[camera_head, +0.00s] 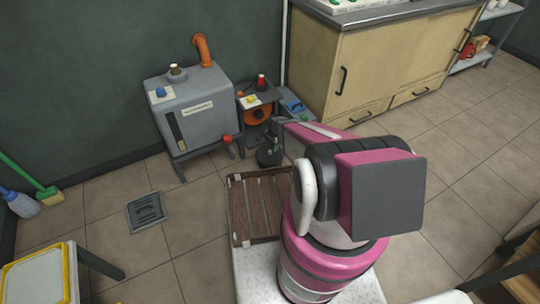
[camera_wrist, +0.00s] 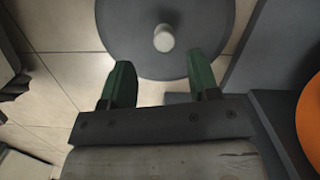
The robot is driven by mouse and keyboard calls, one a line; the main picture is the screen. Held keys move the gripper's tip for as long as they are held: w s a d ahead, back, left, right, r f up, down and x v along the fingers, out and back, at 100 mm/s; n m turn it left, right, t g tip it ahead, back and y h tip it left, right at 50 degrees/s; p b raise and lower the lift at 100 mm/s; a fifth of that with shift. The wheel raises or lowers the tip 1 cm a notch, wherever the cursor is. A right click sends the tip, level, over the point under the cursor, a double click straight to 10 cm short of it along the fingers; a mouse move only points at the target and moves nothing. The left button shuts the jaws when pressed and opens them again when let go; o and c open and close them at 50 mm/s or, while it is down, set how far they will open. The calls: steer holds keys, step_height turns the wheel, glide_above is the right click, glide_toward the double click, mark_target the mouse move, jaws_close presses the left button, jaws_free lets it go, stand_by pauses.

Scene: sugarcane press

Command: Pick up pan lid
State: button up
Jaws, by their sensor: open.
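The pan lid (camera_wrist: 125,35) fills the upper middle of the wrist view as a dark grey disc with a pale round knob (camera_wrist: 164,38) at its centre. Its far edge is cut off by the frame. My gripper (camera_wrist: 161,74) is open and empty, with its two green fingers either side of the lid's near edge in the picture. The knob lies beyond the fingertips, roughly in line with the gap between them. I cannot tell whether the fingers touch the lid. In the head view a dark round shape (camera_head: 268,156), probably the lid, shows beside my arm, which hides much around it.
The grey press machine (camera_head: 195,108) stands left of the dark shape. A small stand with an orange wheel (camera_head: 258,114) is behind it. A wooden slatted crate (camera_head: 240,210) is in front. A floor drain (camera_head: 146,210) lies left, with open tiles around it.

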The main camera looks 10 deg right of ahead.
steer(key=f, duration=0.2)
steer(key=a+f, duration=0.1)
steer(key=f, duration=0.1)
steer(key=shift+f, duration=0.35)
jaws_close()
steer(key=shift+r, duration=0.1)
steer(key=shift+r, duration=0.4)
step_height(320, 180, up, 4)
steer(key=shift+f, duration=0.15)
steer(key=s+a+r, duration=0.6)
steer(key=a, duration=0.3)
glide_above(270, 151)
steer(key=f, duration=0.3)
steer(key=shift+w+a+f, duration=0.1)
steer(key=shift+a+f, duration=0.15)
steer(key=shift+a, duration=0.1)
steer(key=shift+w+d+f, duration=0.15)
steer(key=shift+d+f, duration=0.05)
steer(key=shift+d, duration=0.2)
steer(key=shift+f, duration=3.1)
